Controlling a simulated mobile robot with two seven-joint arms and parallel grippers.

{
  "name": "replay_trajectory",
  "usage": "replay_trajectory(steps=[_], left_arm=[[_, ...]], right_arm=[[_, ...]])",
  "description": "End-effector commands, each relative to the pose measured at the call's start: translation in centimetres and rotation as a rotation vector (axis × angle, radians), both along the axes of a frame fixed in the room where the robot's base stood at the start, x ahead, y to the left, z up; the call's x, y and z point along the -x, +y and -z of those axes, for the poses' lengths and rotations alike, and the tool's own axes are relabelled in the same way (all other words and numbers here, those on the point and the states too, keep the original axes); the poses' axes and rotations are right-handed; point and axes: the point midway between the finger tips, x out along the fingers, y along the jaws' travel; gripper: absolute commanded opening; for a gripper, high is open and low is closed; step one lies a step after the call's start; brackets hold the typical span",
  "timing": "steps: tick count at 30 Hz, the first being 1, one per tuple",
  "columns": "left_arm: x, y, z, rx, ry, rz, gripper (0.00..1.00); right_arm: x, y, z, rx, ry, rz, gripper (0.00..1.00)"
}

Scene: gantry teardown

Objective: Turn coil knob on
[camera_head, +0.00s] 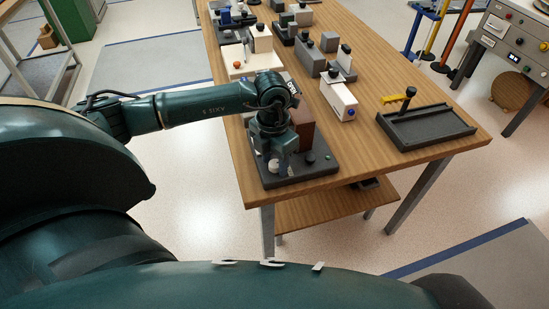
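A dark base plate (318,168) sits at the near left corner of the wooden table. It carries a reddish-brown block (303,128), a small black knob (309,157) and a green button (327,157). A dark sign with white letters (293,88) stands behind the block, partly hidden by my arm. My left gripper (279,169) points down over the left part of this plate, beside the block. A small pale round part (273,165) shows at its fingers; I cannot tell whether the fingers touch it. The finger gap is too small to read. My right gripper is not in view.
A grey control panel (510,40) stands at the right.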

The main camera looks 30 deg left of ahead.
Motion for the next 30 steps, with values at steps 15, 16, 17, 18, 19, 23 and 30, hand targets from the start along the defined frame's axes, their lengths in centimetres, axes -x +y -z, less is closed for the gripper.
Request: replay_trajectory(steps=[15, 16, 17, 18, 19, 23, 30], left_arm=[[-0.02, -0.03, -0.06, 0.001, -0.001, 0.0, 0.06], [-0.02, -0.03, -0.06, 0.001, -0.001, -0.001, 0.06], [-0.02, -0.03, -0.06, 0.001, -0.001, -0.002, 0.06], [-0.02, -0.03, -0.06, 0.001, -0.001, -0.005, 0.06], [-0.02, -0.03, -0.07, 0.001, 0.0, -0.009, 0.06], [-0.01, -0.03, -0.06, 0.001, 0.0, -0.042, 0.06], [-0.01, -0.04, -0.06, 0.0, -0.001, -0.184, 0.06]], right_arm=[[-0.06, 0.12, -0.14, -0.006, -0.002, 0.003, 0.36], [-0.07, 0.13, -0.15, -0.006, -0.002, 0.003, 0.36], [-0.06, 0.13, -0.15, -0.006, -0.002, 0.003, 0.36], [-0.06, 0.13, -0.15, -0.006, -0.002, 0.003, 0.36], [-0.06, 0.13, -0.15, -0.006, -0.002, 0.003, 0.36], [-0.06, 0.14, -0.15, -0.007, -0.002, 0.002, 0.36], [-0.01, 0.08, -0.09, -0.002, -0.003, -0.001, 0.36]])
